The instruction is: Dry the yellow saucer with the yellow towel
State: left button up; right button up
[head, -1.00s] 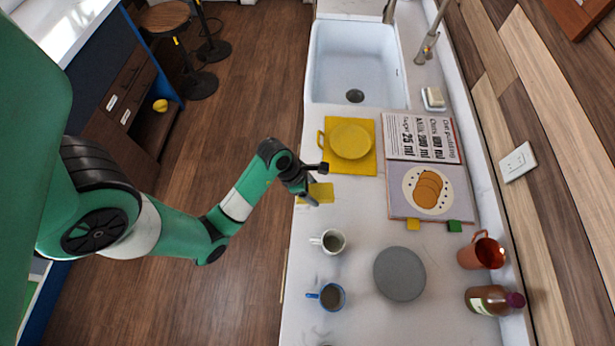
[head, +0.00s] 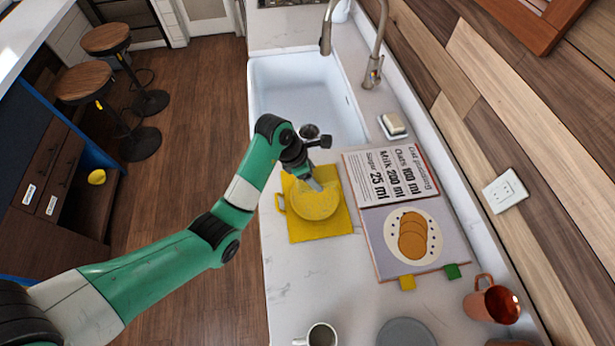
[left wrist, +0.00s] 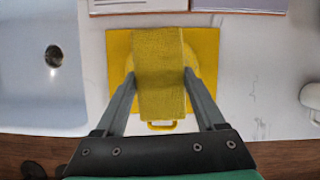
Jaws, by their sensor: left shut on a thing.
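The yellow saucer (head: 312,209) lies on a flat yellow square mat (head: 300,235) on the counter, below the sink. My left gripper (head: 315,186) is over the saucer. It is shut on the yellow towel, a folded block that shows in the left wrist view (left wrist: 160,75) between the two fingers. The towel covers the middle of the saucer in that view; only slivers of the saucer's rim (left wrist: 190,58) show at its sides. In the head view the towel blends with the saucer, and I cannot tell whether they touch. My right gripper is not in view.
The white sink (head: 290,90) is beyond the mat. An open recipe book (head: 372,230) lies close to its right. A soap dish (head: 393,125) sits by the faucet (head: 374,70). A white mug (head: 321,336), grey disc (head: 405,334) and copper mug (head: 492,303) stand nearer.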

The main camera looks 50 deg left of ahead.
pick_arm(q)
notch_tip(320, 180, down, 5)
jog(key=b, duration=0.4)
jog(key=shift+r, duration=0.1)
jog(key=shift+w, duration=0.1)
